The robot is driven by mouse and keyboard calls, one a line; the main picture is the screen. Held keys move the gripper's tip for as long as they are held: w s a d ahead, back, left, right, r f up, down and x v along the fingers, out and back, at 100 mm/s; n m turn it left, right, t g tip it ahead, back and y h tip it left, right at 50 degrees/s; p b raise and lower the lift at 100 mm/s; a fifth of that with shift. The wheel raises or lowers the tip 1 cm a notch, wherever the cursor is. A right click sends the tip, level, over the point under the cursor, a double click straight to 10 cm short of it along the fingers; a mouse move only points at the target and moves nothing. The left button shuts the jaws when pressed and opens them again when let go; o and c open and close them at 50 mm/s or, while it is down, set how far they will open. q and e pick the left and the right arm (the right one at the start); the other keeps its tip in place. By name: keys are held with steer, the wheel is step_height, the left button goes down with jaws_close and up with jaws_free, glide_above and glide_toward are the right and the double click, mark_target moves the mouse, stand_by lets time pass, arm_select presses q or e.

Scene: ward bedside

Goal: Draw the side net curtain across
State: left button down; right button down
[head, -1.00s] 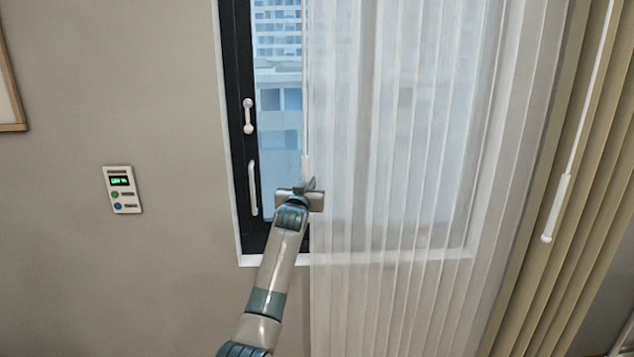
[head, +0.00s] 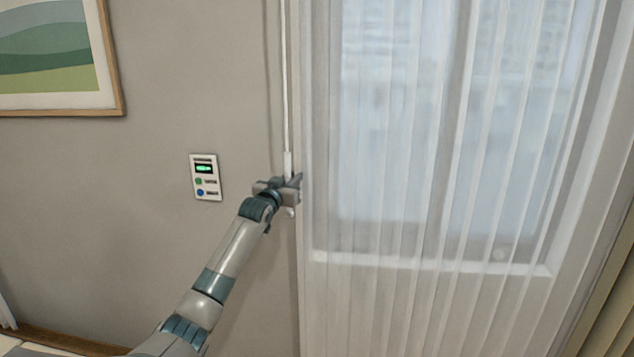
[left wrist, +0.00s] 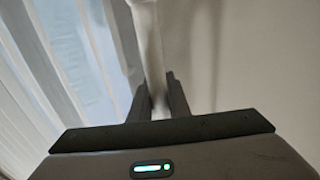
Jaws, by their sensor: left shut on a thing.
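The white net curtain (head: 400,200) hangs in sheer pleats across the whole window (head: 420,150) in the head view, its left edge past the window's left side. A thin white draw wand (head: 286,90) hangs along that edge. My left gripper (head: 290,184) is shut on the wand's thicker lower part. In the left wrist view the wand (left wrist: 147,40) runs down between the two fingers (left wrist: 160,100), with the curtain (left wrist: 50,70) to the left. My right gripper is in neither view.
A wall panel (head: 206,177) with a green display is left of my arm. A framed picture (head: 60,60) hangs at the upper left. An olive curtain (head: 610,300) hangs at the right edge. The wall between panel and wand is bare.

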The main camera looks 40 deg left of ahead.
arm_select(q)
steer(key=shift+s+a, duration=0.6)
steer(key=shift+a, duration=0.4)
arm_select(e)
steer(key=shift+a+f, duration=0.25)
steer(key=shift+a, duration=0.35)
arm_select(q)
steer(key=c, duration=1.8)
jaws_free()
steer(key=shift+s, duration=0.1)
steer(key=shift+o, duration=0.7)
steer(key=shift+a+f, duration=0.1)
steer(key=shift+a, duration=0.15)
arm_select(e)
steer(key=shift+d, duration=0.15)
arm_select(q)
steer(key=shift+d, duration=0.15)
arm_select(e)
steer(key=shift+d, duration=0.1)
